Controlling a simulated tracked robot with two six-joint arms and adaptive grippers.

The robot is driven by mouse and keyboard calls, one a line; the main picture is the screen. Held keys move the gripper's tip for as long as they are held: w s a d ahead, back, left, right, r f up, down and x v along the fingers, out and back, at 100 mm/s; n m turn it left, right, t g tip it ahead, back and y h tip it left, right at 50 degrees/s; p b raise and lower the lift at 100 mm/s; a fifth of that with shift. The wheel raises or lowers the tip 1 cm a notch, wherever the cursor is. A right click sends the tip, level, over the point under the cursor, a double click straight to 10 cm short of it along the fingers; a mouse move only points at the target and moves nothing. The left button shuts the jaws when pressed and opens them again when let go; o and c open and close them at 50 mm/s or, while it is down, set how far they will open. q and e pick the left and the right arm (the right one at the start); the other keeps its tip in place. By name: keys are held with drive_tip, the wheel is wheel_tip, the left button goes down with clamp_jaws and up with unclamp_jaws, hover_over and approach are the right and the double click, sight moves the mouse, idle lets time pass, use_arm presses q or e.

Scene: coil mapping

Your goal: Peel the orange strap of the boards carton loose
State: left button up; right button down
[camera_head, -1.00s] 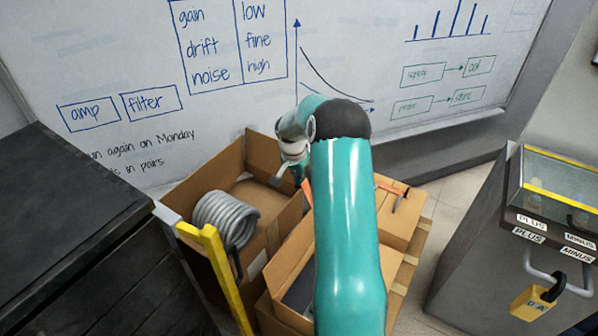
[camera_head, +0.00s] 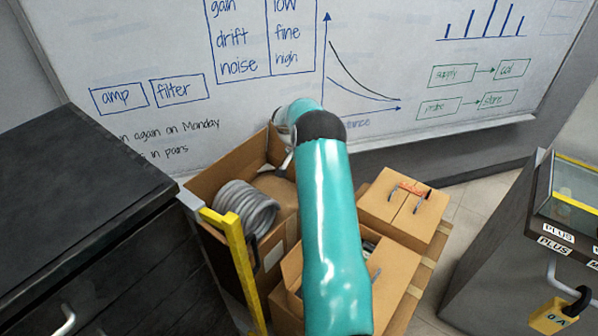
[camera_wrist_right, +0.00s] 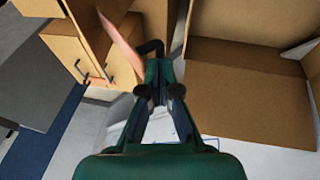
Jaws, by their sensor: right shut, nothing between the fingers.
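The orange strap (camera_head: 412,187) shows on top of a closed brown carton (camera_head: 379,207) right of my arm in the head view. Two dark handle-like pieces also show on this lid. In the right wrist view an orange-pink strip (camera_wrist_right: 121,41) slants in front of a carton with two dark handles (camera_wrist_right: 65,47). Its lower end appears close to my right gripper (camera_wrist_right: 158,68); I cannot tell whether they touch. The right gripper is shut and empty. In the head view my teal arm hides its fingers. My left gripper is not in view.
An open carton (camera_head: 213,181) left of my arm holds a grey coil (camera_head: 246,207). A yellow post (camera_head: 243,262) stands before it. Another open carton lies partly behind my arm. A black cabinet (camera_head: 85,160) bounds the left. A whiteboard (camera_head: 190,125) closes the back.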

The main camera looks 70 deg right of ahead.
drive_tip(key=shift+w+d+f+b, duration=0.15)
drive_tip(key=shift+w+f+b, duration=0.15)
drive_tip(key=shift+f+b, duration=0.3)
drive_tip(key=shift+w+d+f+b, duration=0.15)
drive_tip(key=shift+w+f+b, duration=0.1)
drive_tip(key=shift+f+b, duration=0.3)
drive_tip(key=shift+f, duration=0.1)
